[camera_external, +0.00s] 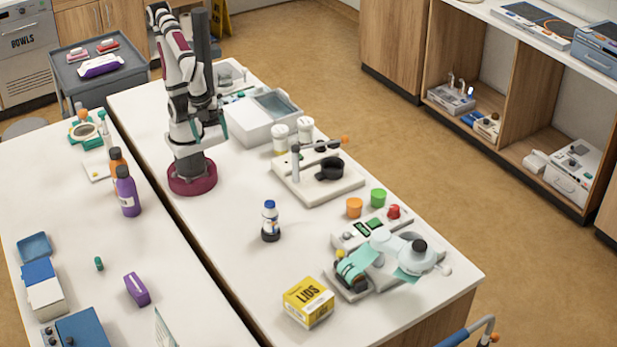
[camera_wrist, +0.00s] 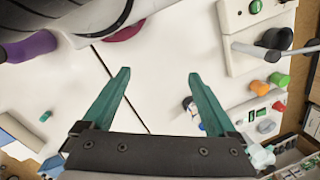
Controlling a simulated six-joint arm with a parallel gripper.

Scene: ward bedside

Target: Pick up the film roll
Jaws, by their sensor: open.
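The likeliest film roll is a teal roll (camera_external: 355,264) on the small white-and-grey machine (camera_external: 439,269) at the front right of the table in the external view. A pale teal strip shows on the machine. In the wrist view, only a small pale teal patch (camera_wrist: 262,156) shows at the lower right, and I cannot make out the roll there. My gripper (camera_external: 209,126) is far back from the machine, close to my base. Its two teal fingers are apart, with nothing between them in the wrist view (camera_wrist: 160,74).
A white-and-blue bottle (camera_external: 269,220) stands between my base and the machine. Orange (camera_external: 354,207) and green (camera_external: 378,198) cups and a panel with a red knob (camera_external: 394,211) are behind the machine. A stand (camera_external: 318,187) is farther back.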

